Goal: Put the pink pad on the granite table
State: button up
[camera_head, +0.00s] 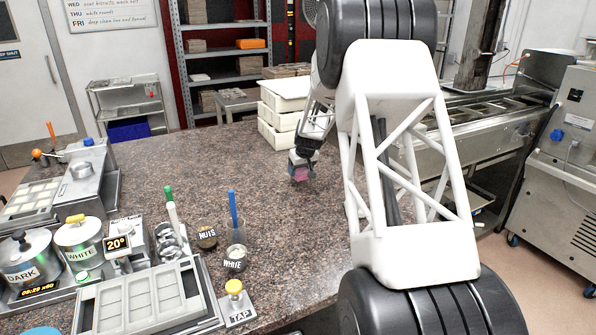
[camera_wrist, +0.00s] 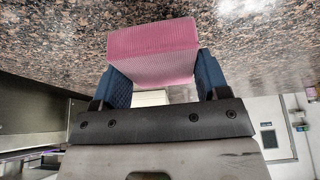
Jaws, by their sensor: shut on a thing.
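The pink pad (camera_wrist: 152,55) is held between the two blue fingers of my gripper (camera_wrist: 160,82) in the wrist view. In the head view the pad (camera_head: 300,174) shows small below my gripper (camera_head: 302,168), over the right part of the brown speckled granite table (camera_head: 210,170). The pad is at or close above the table top; I cannot tell whether it touches.
Stacked cream trays (camera_head: 280,115) stand behind my gripper at the table's far edge. A nuts jar (camera_head: 207,238), a glass with a blue handle (camera_head: 235,240) and a mould tray (camera_head: 140,300) stand at the front left. The granite around my gripper is clear.

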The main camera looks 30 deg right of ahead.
aim_at(298, 170)
jog(key=shift+w+d+f, duration=0.1)
jog(key=shift+w+d, duration=0.2)
jog(key=shift+w, duration=0.65)
jog(key=shift+w+d+f, duration=0.1)
jog(key=shift+w+d, duration=0.2)
jog(key=shift+w, duration=0.6)
jog(key=shift+w+d+f, duration=0.1)
jog(key=shift+w+d, duration=0.2)
jog(key=shift+w, duration=0.65)
jog(key=shift+w+d, duration=0.15)
jog(key=shift+w, duration=0.2)
jog(key=shift+f, duration=1.75)
jog(key=shift+f, duration=0.1)
jog(key=o, duration=0.9)
jog(key=shift+v, duration=6.05)
